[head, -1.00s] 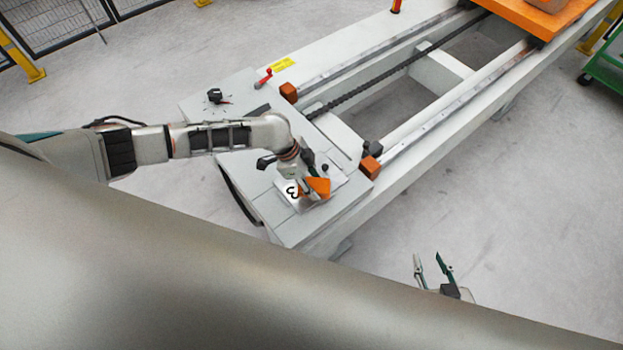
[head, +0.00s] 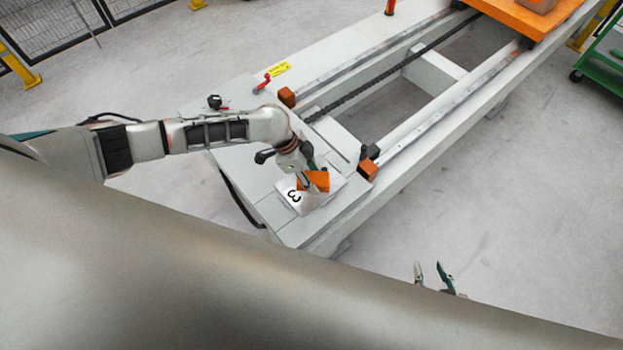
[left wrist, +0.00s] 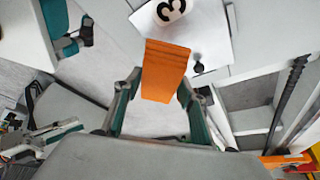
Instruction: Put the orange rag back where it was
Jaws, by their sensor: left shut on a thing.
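The orange rag (head: 318,180) is in my left gripper (head: 312,172), over the near end of the grey gantry bed. In the left wrist view the rag (left wrist: 166,72) hangs between the two fingers, which are shut on it. Behind it is a white piece marked "3" (left wrist: 168,10) on a pale plate (left wrist: 215,45); the piece also shows in the head view (head: 294,197), just left of the rag. I cannot tell whether the rag touches the plate. My right gripper (head: 432,272) is open and empty, low in the head view, away from the bed.
Two rails with orange end blocks (head: 287,97) run to an orange platform (head: 535,18) at the far right. A red-handled lever (head: 262,83) and a black knob (head: 214,101) stand on the bed. A green cart (head: 605,65) stands at the right.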

